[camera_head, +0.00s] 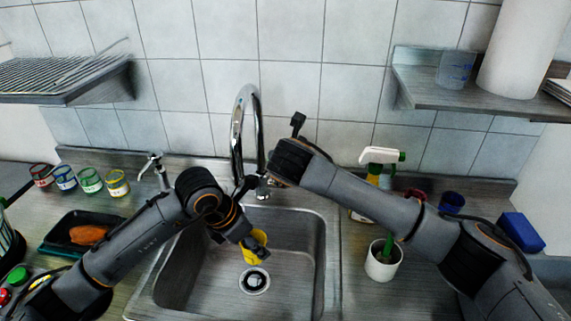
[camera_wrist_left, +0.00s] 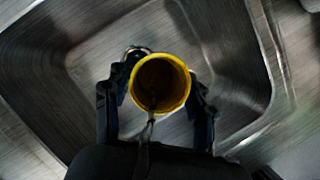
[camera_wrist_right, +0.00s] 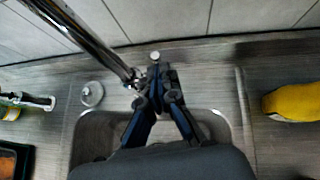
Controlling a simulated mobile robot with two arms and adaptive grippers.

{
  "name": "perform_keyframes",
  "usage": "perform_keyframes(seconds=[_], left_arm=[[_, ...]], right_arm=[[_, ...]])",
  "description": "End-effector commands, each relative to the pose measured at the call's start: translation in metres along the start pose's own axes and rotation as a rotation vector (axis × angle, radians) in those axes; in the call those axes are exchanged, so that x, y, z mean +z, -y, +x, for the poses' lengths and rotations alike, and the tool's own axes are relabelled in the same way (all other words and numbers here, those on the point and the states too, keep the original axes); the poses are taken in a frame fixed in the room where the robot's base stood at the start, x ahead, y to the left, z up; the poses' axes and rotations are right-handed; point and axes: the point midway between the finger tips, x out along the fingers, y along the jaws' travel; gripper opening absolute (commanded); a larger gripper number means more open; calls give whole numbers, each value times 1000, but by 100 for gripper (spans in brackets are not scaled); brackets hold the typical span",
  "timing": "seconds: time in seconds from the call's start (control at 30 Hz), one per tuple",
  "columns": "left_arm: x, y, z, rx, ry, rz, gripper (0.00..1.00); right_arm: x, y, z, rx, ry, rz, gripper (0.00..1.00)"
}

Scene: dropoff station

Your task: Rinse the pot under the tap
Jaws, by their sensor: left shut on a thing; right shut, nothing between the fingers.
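The yellow pot (camera_head: 257,240) is held over the sink basin (camera_head: 300,240), below the tap (camera_head: 240,130). In the left wrist view the pot (camera_wrist_left: 184,84) shows its round open mouth and dark inside. My left gripper (camera_head: 252,247) is shut on the pot, with a finger on each side. A thin bright streak crosses the pot's near rim; I cannot tell whether it is water. My right gripper (camera_wrist_right: 156,75) is shut and empty beside the tap's base, its tips close to a small round knob (camera_wrist_right: 154,56). I cannot tell whether they touch it.
The drain (camera_head: 255,281) lies in the basin floor. A white cup (camera_head: 383,263) with a green-handled item and a spray bottle (camera_head: 380,158) stand right of the sink. Several coloured jars (camera_head: 90,181) and a dark tray (camera_head: 68,229) are left. A shelf (camera_head: 470,97) overhangs the right side.

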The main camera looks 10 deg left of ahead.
Motion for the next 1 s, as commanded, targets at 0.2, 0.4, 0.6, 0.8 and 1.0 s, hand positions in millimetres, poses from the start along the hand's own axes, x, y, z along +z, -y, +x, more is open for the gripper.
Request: perform_keyframes(seconds=[0.2,0.4,0.6,0.8,1.0], left_arm=[[0,0,0,0,1,0,39],[0,0,0,0,1,0,39],[0,0,0,0,1,0,39],[0,0,0,0,1,0,39],[0,0,0,0,1,0,39]], right_arm=[[10,2,6,0,3,-1,0],[10,2,5,1,4,-1,0],[4,2,-4,2,4,-2,0],[-16,3,-30,3,3,-3,0],[-6,4,-77,2,6,-2,0]])
